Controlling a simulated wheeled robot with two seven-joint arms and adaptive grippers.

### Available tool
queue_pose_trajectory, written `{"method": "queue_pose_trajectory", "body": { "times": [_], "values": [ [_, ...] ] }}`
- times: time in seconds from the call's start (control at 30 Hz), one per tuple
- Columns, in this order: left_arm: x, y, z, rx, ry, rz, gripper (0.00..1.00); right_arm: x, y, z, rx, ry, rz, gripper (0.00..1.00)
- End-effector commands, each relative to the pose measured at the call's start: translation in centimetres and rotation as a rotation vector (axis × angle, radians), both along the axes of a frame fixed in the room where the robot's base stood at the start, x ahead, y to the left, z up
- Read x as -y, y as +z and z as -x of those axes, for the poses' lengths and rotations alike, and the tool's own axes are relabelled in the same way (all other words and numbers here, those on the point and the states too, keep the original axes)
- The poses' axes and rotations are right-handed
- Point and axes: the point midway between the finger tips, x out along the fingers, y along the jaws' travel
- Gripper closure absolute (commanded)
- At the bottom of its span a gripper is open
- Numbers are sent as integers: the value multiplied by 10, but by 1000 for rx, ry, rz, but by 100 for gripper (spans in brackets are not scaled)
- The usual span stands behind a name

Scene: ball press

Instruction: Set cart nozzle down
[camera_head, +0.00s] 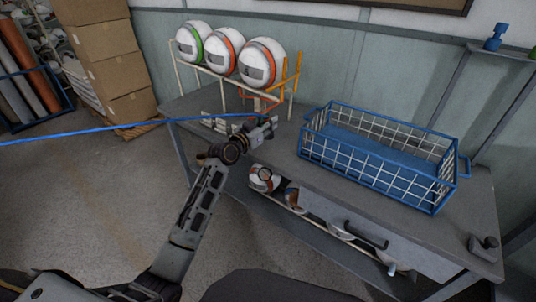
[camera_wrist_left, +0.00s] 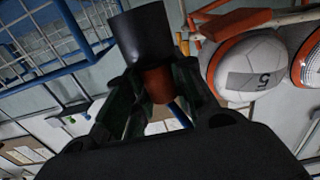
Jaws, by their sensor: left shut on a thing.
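The nozzle (camera_wrist_left: 143,35) shows in the left wrist view as a black cylinder with an orange-brown part below it. It sits between the fingers of my left gripper (camera_wrist_left: 160,95), which is shut on it. In the head view my left gripper (camera_head: 265,126) is over the left part of the grey table, in front of the ball rack. A blue hose (camera_head: 100,129) runs from the left edge to the gripper. The nozzle is too small to make out clearly in the head view. My right gripper is not in view.
A rack (camera_head: 284,100) holds three white balls with green or orange rings at the table's back left. A blue wire basket (camera_head: 385,172) stands on the table to the right. More balls (camera_head: 261,180) lie below the tabletop. Cardboard boxes (camera_head: 108,55) stand back left.

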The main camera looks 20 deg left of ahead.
Motion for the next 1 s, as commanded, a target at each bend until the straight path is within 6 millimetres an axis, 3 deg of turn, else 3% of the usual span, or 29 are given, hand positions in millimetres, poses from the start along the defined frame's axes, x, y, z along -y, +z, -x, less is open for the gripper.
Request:
{"method": "queue_pose_trajectory", "body": {
  "times": [0.5, 1.0],
  "values": [
    [0, -59, 0, -1, 0, 1, 100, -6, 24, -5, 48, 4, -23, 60],
    [0, -66, 0, -1, 0, 1, 100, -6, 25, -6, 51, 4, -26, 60]
  ]
}}
